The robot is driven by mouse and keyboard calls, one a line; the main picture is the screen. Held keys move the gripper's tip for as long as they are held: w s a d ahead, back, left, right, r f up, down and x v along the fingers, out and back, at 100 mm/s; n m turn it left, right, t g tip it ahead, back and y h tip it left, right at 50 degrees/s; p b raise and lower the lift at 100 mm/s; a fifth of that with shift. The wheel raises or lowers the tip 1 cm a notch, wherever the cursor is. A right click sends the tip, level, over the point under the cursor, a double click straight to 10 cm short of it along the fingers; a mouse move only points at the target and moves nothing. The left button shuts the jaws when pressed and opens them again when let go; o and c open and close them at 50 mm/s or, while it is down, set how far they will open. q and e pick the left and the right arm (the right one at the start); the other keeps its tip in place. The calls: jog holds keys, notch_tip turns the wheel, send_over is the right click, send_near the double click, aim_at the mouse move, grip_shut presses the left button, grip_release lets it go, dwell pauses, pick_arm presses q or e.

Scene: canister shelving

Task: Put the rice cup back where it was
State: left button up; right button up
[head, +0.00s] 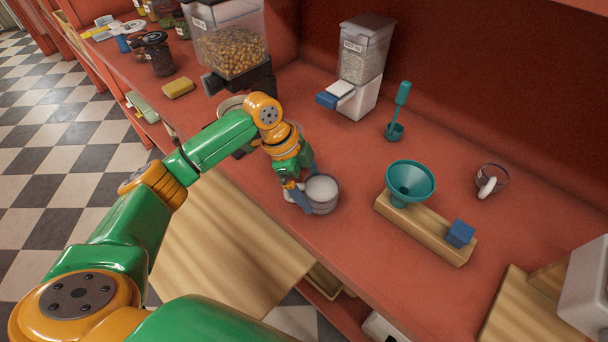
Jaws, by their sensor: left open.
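A grey cup with white contents (324,200), which looks like the rice cup, stands upright on the red counter (345,255) near its front edge. My left gripper (298,192) is open at the left side of this cup. Its fingers are close against the cup, and I cannot tell whether they touch it. The wrist and fingers hide part of the cup's left side. My right gripper is not in view.
A dispenser with pale grains (362,62) and one with brown contents (228,45) stand behind. A teal funnel (410,182) and blue block (459,234) are on a wooden board (430,236) to the right. A small glass cup (491,180) is farther right.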

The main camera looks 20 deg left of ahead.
pick_arm(q)
jog(key=v, duration=1)
jog(key=shift+b, duration=0.4)
jog(key=shift+a, duration=0.1)
